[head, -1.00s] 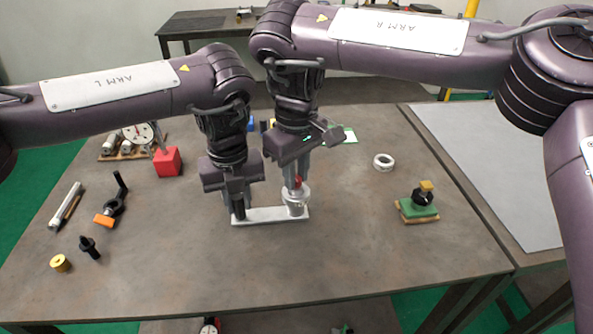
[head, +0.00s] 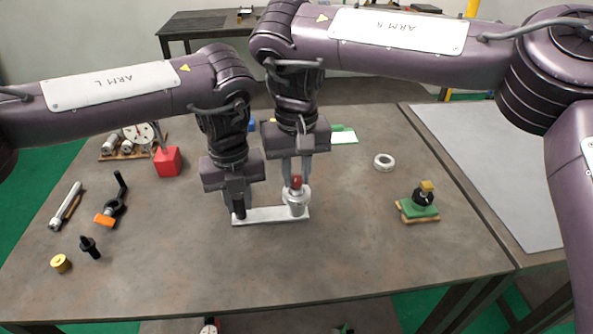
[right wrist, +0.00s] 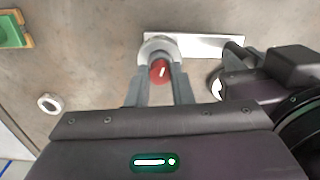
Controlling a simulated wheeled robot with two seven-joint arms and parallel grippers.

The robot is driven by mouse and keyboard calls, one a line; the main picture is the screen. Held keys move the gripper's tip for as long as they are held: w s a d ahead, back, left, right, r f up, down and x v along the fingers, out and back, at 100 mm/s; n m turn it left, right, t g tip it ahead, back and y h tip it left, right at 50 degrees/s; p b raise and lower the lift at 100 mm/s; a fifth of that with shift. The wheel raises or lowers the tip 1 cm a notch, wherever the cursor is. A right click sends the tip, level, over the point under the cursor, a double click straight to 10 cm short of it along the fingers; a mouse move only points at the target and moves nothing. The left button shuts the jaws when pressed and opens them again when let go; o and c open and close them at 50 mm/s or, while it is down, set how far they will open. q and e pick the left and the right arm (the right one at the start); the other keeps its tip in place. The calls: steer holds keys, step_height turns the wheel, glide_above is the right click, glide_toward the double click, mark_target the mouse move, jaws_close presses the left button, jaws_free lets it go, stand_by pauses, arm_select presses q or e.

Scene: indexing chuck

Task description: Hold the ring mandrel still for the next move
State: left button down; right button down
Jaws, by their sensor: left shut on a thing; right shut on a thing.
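A pale flat bar (head: 268,215) lies on the table with a dark upright post (head: 239,211) at its left end and a round silver chuck (head: 296,198) at its right end. A red cap (head: 296,181) with a white mark tops the chuck. I cannot tell which of these parts is the ring mandrel. My left gripper (head: 238,203) is shut on the dark post, pointing down. My right gripper (head: 296,184) is shut on the red-capped piece. In the right wrist view its fingers flank the red cap (right wrist: 159,72), over the chuck (right wrist: 150,50).
A white ring (head: 384,162) and a green block with a black-and-yellow piece (head: 420,205) lie to the right. A red cube (head: 167,162), a black-and-orange clamp (head: 112,205), and a brass cylinder (head: 61,263) lie to the left. The front middle of the table is clear.

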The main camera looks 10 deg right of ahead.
mark_target(296, 178)
arm_select(q)
steer(key=shift+s+f, duration=0.1)
arm_select(e)
steer(key=c, duration=1.3)
jaws_free()
steer(key=shift+o, duration=0.2)
steer(key=shift+r, duration=0.15)
step_height(296, 178, up, 12)
arm_select(q)
steer(key=c, duration=1.2)
jaws_free()
steer(key=shift+o, duration=0.2)
